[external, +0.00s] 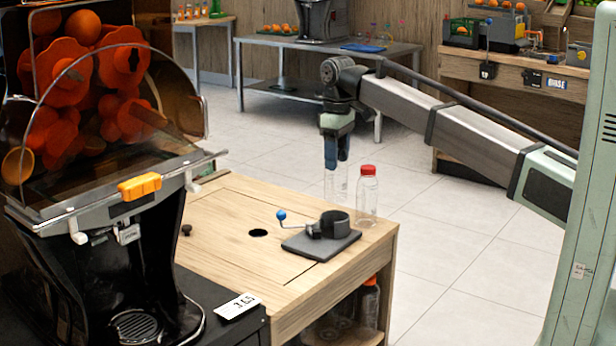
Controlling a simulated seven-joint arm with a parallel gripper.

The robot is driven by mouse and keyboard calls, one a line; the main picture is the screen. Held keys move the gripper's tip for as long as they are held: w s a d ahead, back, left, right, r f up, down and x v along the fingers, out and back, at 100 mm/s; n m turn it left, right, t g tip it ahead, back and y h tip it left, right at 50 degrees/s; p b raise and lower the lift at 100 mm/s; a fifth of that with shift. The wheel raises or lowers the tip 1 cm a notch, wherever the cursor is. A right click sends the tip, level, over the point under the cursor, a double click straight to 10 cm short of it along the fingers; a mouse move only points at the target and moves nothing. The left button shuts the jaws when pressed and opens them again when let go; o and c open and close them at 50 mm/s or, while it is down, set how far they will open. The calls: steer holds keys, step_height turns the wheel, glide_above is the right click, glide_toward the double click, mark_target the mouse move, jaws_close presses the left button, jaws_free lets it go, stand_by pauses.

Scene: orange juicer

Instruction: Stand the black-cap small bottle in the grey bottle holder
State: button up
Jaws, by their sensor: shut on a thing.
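My gripper (337,160) points down, shut on the top of a clear small bottle (337,184) that hangs upright below the fingers. The bottle's cap is hidden by the fingers, so its colour does not show. The grey bottle holder is a dark ring (335,224) on a flat base plate (318,247), with a clamp and a blue-ball lever (281,215) at its left. In the picture the held bottle is just above the ring; its exact height and depth over the ring are hard to tell. The ring looks empty.
A clear bottle with a red cap (367,194) stands right beside the held bottle, near the edge of the wooden table (225,215). The table has a dark round hole (258,233) and a small dark knob (186,230). The large orange juicer (95,215) stands at left.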

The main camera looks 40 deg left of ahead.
mark_target(337, 187)
step_height(337, 187, down, 8)
steer(key=shift+f, duration=0.1)
stand_by(0.4)
steer(key=shift+f, duration=0.35)
steer(key=o, duration=1)
steer(key=shift+o, duration=0.2)
steer(key=shift+r, duration=0.15)
step_height(337, 187, up, 12)
steer(key=shift+r, duration=0.25)
steer(key=shift+w, duration=0.15)
